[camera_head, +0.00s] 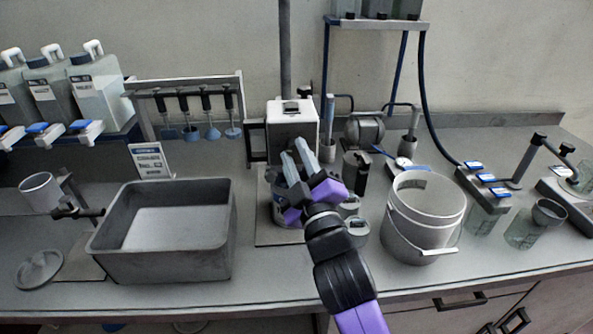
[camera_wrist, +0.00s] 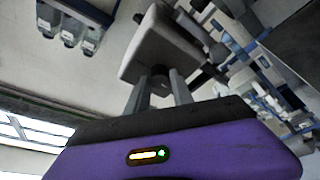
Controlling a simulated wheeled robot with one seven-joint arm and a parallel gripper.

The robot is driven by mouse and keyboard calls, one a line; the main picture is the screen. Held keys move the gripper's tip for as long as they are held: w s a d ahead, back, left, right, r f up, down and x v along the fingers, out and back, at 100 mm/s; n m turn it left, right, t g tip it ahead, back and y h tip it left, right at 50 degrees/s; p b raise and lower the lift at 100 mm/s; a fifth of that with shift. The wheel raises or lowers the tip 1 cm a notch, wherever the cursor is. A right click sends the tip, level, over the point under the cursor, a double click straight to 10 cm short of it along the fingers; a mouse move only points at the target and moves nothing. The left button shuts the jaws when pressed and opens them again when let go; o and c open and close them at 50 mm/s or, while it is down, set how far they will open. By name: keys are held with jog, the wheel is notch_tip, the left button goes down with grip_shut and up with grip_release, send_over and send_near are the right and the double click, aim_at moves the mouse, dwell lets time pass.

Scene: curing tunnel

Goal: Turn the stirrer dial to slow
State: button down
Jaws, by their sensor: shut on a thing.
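The stirrer's white box-shaped head (camera_head: 291,117) stands on its column at the middle of the bench. It also shows, tilted, in the wrist view (camera_wrist: 165,45). My gripper (camera_head: 298,152) reaches up to the front of this head, its two grey fingers close together. In the wrist view my gripper (camera_wrist: 158,82) has its fingertips on either side of a small dark dial (camera_wrist: 160,70) on the head's face, and it is shut on that dial. In the head view the fingers hide the dial. Its setting and any marks cannot be read.
A grey metal tub (camera_head: 160,265) stands at the left and a white bucket (camera_head: 417,240) at the right. Small lidded pots (camera_head: 356,228) stand close to the right of my wrist. A rack with hanging tools (camera_head: 190,85) is behind the tub.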

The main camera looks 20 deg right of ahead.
jog(key=m+h+b, duration=0.1)
jog(key=m+b, duration=0.1)
jog(key=b, duration=0.2)
jog(key=m+h+b, duration=0.1)
jog(key=m+b, duration=0.2)
jog(key=b, duration=0.1)
jog(key=m+h+b, duration=0.1)
jog(key=m+b, duration=0.1)
jog(key=b, duration=0.2)
jog(key=shift+a+f, duration=0.2)
jog(key=shift+f, duration=0.2)
jog(key=m+h+b, duration=0.1)
jog(key=m+b, duration=0.3)
jog(key=shift+r+h, duration=0.1)
jog(key=shift+h, duration=0.3)
jog(key=shift+r+m+g+h+b, duration=0.25)
jog(key=shift+m+h+b, duration=0.25)
jog(key=shift+m+b, duration=0.65)
jog(key=shift+m, duration=0.25)
jog(key=c, duration=1.1)
grip_release()
